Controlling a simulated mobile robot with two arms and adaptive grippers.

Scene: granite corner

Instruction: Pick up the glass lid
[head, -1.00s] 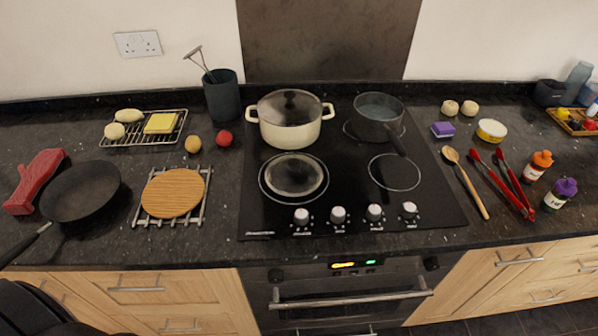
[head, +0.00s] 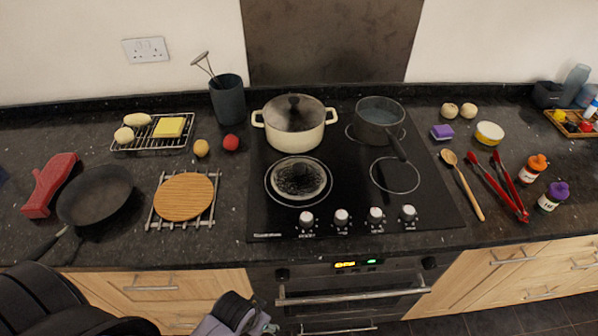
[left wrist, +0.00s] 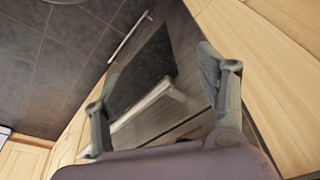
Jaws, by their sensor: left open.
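A glass lid (head: 292,114) with a dark knob sits on the cream two-handled pot (head: 293,138) on the back left of the hob. My left gripper (head: 262,325) is at the bottom edge of the head view, in front of the oven, well below and apart from the pot. In the left wrist view my left gripper (left wrist: 160,102) has its fingers spread with nothing between them; the oven front and floor show beyond. My right gripper is not in view.
A dark saucepan (head: 379,123) stands at the back right. A wooden board (head: 184,197) and black frying pan (head: 95,195) lie left. The oven handle (head: 350,297) sticks out.

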